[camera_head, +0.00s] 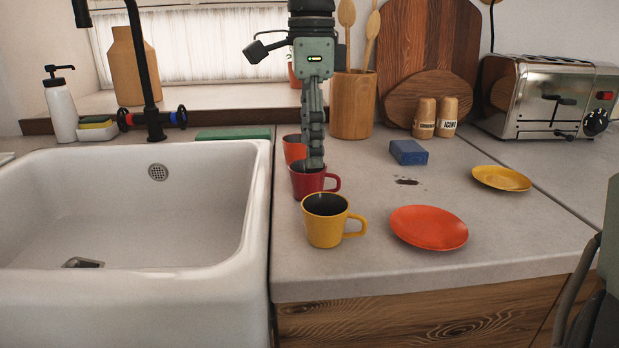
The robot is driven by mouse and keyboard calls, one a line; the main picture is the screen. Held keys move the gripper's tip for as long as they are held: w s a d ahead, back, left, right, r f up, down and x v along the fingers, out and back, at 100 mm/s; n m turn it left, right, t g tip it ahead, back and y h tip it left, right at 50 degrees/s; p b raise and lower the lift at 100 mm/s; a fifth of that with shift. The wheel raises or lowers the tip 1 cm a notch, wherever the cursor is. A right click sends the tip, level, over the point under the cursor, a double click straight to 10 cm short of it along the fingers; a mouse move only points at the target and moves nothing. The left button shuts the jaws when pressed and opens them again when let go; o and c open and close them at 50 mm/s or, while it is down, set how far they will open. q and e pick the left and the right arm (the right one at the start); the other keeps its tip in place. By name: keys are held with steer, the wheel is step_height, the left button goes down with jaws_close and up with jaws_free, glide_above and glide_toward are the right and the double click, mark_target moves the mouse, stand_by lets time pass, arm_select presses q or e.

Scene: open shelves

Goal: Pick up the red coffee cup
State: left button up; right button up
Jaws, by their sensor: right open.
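The red coffee cup (304,187) stands upright on the counter just right of the sink, its handle pointing right. It is the middle one of three cups in a row. My right gripper (313,164) points straight down over it. Its fingertips are at the cup's mouth and hide part of the rim. The fingers overlap one another from this side; I cannot tell whether they straddle the cup wall. The cup rests on the counter. My left gripper is not in view.
A yellow cup (323,229) stands close in front, and an orange cup (293,150) close behind. The white sink (258,215) lies left. An orange plate (429,228), a yellow plate (501,178) and a blue sponge (408,152) lie right. A wooden utensil holder (351,105) stands behind.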

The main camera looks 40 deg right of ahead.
mark_target(310, 177)
step_height(310, 177, down, 6)
steer(key=shift+a+r+p, duration=0.15)
steer(key=shift+p, duration=0.15)
steer(key=shift+f, duration=0.35)
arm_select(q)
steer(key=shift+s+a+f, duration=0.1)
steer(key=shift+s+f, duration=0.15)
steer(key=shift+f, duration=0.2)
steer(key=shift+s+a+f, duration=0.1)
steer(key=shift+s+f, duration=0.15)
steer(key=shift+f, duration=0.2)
arm_select(e)
steer(key=shift+c, duration=0.3)
steer(key=c, duration=1.4)
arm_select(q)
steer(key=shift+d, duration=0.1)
arm_select(e)
steer(key=shift+c, duration=0.2)
steer(key=shift+r, duration=0.1)
